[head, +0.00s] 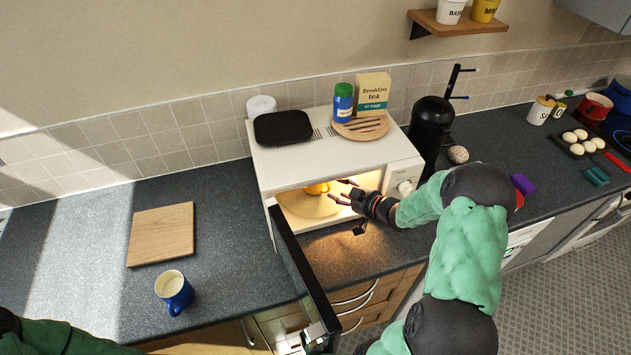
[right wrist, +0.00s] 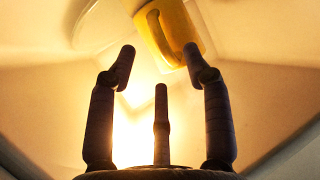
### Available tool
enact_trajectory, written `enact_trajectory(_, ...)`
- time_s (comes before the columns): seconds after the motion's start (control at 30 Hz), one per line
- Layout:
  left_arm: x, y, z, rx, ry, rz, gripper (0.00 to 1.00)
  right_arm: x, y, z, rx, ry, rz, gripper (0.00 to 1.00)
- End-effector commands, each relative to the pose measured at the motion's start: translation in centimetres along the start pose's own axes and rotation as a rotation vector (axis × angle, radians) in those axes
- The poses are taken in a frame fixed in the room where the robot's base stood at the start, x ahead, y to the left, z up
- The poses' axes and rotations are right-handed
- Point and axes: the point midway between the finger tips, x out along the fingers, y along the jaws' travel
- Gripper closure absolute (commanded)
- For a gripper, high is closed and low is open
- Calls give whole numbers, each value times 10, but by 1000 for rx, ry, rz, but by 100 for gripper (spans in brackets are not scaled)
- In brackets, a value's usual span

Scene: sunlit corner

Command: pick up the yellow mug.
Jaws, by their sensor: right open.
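The yellow mug (head: 317,188) is inside the lit white microwave, on its turntable (head: 300,205); its lower part is hard to make out. My right gripper (head: 340,191) is at the microwave's opening, just right of the mug, with its fingers open and empty. In the right wrist view the mug (right wrist: 168,30) appears tilted at the top, beyond the spread fingertips (right wrist: 160,52). One fingertip overlaps the mug's edge in the picture; I cannot tell whether they touch. My left gripper is out of view.
The microwave (head: 275,165) has its dark door (head: 300,270) swung open toward the front. A blue jar (head: 342,103), a tea box (head: 373,93) and a black tray (head: 283,127) sit on top. A blue mug (head: 174,292) and wooden board (head: 161,234) are on the left counter.

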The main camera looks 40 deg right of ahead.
Motion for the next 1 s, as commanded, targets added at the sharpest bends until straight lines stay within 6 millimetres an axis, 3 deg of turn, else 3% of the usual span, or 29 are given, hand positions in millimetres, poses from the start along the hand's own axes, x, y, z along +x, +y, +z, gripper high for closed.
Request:
enact_trajectory(0.3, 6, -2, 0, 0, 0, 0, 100, 42, -1, 2, -1, 1, -2, 50)
enact_trajectory(0.6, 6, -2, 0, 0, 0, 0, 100, 45, -1, 2, 0, 1, -1, 50)
enact_trajectory(0.8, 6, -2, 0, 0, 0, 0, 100, 45, -1, 2, 0, 1, -1, 100)
enact_trajectory(1.0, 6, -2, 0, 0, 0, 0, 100, 45, 0, 0, -2, 4, 0, 100)
